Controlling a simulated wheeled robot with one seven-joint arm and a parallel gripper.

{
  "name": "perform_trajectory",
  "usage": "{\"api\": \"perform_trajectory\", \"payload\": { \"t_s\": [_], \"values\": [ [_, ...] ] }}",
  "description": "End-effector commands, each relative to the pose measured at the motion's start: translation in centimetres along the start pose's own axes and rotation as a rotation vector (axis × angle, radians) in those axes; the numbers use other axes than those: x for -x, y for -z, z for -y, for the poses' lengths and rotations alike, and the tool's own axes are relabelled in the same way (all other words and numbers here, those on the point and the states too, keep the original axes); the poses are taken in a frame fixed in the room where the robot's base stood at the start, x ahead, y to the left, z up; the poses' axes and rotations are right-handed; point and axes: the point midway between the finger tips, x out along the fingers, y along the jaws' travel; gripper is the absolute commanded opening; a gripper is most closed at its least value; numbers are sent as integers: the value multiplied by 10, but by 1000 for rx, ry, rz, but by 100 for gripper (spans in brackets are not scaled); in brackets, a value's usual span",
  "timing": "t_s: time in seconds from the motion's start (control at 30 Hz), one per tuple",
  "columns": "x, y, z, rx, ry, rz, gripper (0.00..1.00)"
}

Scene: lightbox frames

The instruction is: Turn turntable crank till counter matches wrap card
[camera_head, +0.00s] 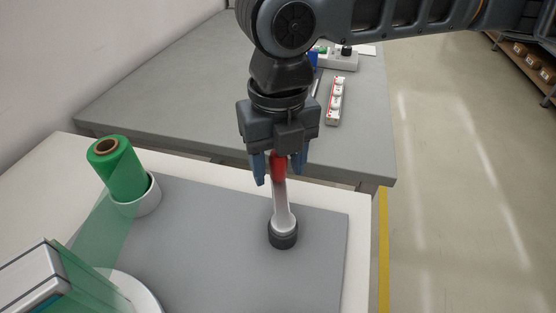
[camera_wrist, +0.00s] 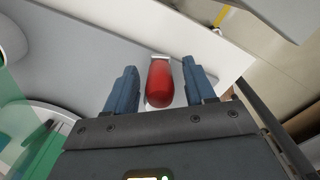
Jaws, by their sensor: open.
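The crank (camera_head: 282,213) stands on a dark round base on the grey mat, with a light arm and a red handle (camera_head: 279,168). My gripper (camera_head: 279,174) points down over it, its two blue fingers apart on either side of the handle. In the wrist view the red handle (camera_wrist: 160,82) lies between the open fingers, with a gap visible on each side. The white round turntable (camera_head: 133,294) shows partly at the bottom left, carrying a box-shaped load (camera_head: 34,280) wrapped in green film. I cannot make out a counter or wrap card.
A green film roll (camera_head: 118,168) stands in a white holder (camera_head: 147,196) at left, its film stretching to the load. A grey table (camera_head: 190,90) behind holds a white and red power strip (camera_head: 336,100) and small items. The mat (camera_head: 200,240) is clear around the crank base.

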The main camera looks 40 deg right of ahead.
Motion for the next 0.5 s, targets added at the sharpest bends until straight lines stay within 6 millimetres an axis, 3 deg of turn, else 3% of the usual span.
{"api": "perform_trajectory", "payload": {
  "t_s": [0.17,0.5],
  "values": [
    [0,0,0,0,0,0,52],
    [0,0,0,0,0,0,20]
  ]
}}
